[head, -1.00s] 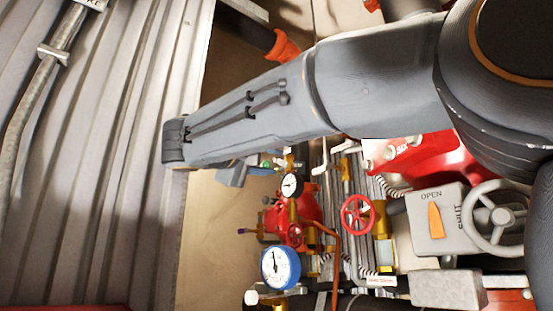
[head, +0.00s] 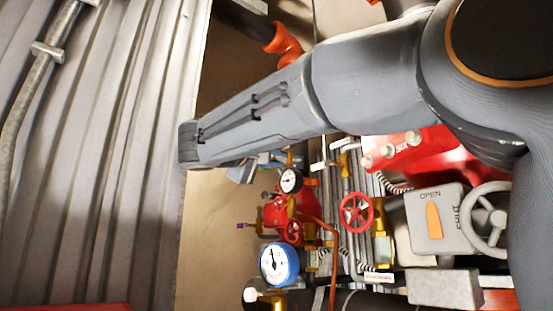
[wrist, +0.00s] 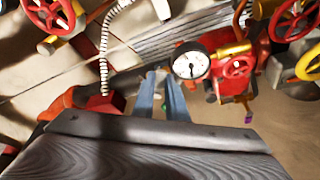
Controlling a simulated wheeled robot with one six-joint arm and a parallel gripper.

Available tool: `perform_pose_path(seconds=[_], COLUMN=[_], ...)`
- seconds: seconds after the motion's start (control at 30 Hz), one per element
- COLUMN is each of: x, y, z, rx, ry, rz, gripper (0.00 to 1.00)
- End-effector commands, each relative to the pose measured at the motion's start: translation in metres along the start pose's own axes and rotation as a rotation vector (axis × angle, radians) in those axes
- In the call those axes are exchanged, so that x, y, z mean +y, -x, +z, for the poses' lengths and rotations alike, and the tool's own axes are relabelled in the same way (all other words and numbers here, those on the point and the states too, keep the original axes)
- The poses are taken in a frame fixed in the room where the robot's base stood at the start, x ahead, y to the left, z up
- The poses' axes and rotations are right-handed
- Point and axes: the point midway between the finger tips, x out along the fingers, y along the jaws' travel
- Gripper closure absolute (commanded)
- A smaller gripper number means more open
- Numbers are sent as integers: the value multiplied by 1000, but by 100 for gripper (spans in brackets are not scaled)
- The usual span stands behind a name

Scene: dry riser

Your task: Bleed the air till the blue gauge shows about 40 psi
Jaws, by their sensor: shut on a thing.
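The blue gauge (head: 279,264) has a white dial and stands low in the middle of the head view. Its needle points up and slightly left; the numbers are too small to read. My gripper (wrist: 161,78) shows in the wrist view as two blue-grey fingers close together. They are shut on a small brass fitting, mostly hidden between the tips. In the head view my arm covers most of the gripper, which is beside the brass pipework above the small black-rimmed gauge (head: 291,181). That gauge also shows right of the fingertips in the wrist view (wrist: 191,65).
A red handwheel (head: 356,213) and a grey OPEN/SHUT box (head: 436,222) with an orange pointer are to the right. A red valve body (head: 276,211) is close below my gripper. A corrugated metal wall (head: 90,180) fills the left.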

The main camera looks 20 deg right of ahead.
Motion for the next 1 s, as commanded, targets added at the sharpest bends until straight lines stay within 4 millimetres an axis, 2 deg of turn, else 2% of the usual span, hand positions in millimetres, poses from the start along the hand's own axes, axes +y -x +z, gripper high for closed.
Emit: perform_pose_path(seconds=[0.27,0.7,1.0], x=[6,21,26], y=[0,-2,-2], z=[0,-4,-7], rx=[0,0,0], ry=[84,368,488], rz=[-37,-154,-203], gripper=[100,100,100])
